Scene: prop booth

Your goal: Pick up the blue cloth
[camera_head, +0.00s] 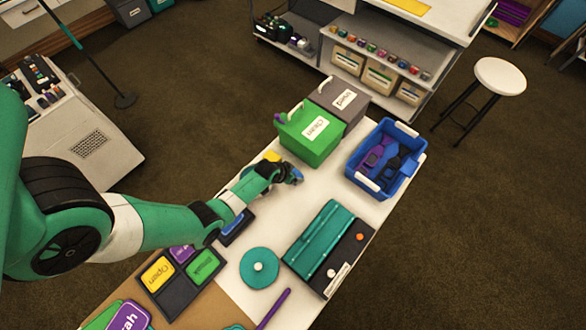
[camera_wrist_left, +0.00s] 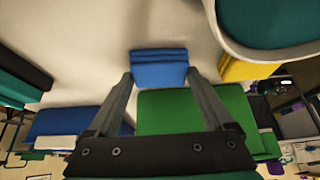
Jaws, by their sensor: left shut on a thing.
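The blue cloth (camera_wrist_left: 160,68) is a small folded stack between the fingertips of my left gripper (camera_wrist_left: 160,80) in the left wrist view. The fingers press on its left and right sides. In the head view my left gripper (camera_head: 290,177) is over the white table with a bit of the blue cloth (camera_head: 297,174) showing at its tip. I cannot tell whether the cloth is clear of the table. My right gripper is in neither view.
A green bin (camera_head: 303,142) and a grey bin (camera_head: 352,112) stand just behind the gripper. A blue crate (camera_head: 411,167) is to the right. A yellow cloth (camera_wrist_left: 240,68) lies close by. A teal case (camera_head: 320,240) and teal disc (camera_head: 258,268) lie nearer.

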